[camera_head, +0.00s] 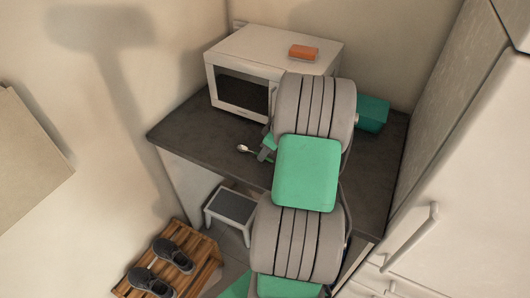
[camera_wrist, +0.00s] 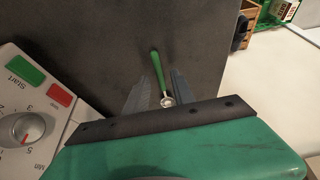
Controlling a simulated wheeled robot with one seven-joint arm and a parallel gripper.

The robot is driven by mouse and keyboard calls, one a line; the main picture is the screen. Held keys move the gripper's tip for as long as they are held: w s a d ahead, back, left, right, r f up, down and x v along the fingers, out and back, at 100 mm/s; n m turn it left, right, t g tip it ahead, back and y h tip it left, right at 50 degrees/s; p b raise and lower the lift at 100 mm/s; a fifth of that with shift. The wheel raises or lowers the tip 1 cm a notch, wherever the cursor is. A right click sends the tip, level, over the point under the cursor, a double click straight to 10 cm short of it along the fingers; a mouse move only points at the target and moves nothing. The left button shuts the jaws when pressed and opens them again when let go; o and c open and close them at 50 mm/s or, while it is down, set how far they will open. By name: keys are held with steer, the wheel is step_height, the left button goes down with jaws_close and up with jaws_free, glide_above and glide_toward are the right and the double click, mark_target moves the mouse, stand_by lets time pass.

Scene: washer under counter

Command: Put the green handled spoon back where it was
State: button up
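In the wrist view, the green-handled spoon (camera_wrist: 157,69) has its handle pointing away from me over the dark counter, and its metal bowl is near my palm, between the finger lines. My gripper (camera_wrist: 160,78) has two grey fingers apart, one on each side of the spoon, with a gap to it. In the head view, a small spoon (camera_head: 244,149) shows on the counter just left of my gripper (camera_head: 263,154). My arm hides much of the area there. I cannot tell the exact height of the fingers above the counter.
The white microwave (camera_head: 240,90) stands at the back of the counter (camera_head: 185,130), close beside my gripper. An orange item (camera_head: 303,52) lies on top of it. A teal box (camera_head: 372,113) is behind my arm. A step stool (camera_head: 232,206) and shoe rack (camera_head: 190,275) are below.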

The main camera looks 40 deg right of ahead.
steer(key=b+v, duration=0.2)
steer(key=v, duration=0.9)
steer(key=w+a+r+m, duration=0.1)
steer(key=w+a+r, duration=0.1)
steer(key=a, duration=0.6)
steer(key=w+a+r, duration=0.1)
steer(key=a+r, duration=0.1)
steer(key=a, duration=0.7)
steer(key=s+a+m, duration=0.1)
steer(key=s+a, duration=0.3)
steer(key=a, duration=0.3)
steer(key=s+a+m+h, duration=0.1)
steer(key=s+a, duration=0.3)
steer(key=a, duration=0.4)
steer(key=shift+s+a+m, duration=0.2)
steer(key=shift+s+m, duration=0.1)
steer(key=shift+m, duration=0.2)
steer(key=shift+r, duration=0.1)
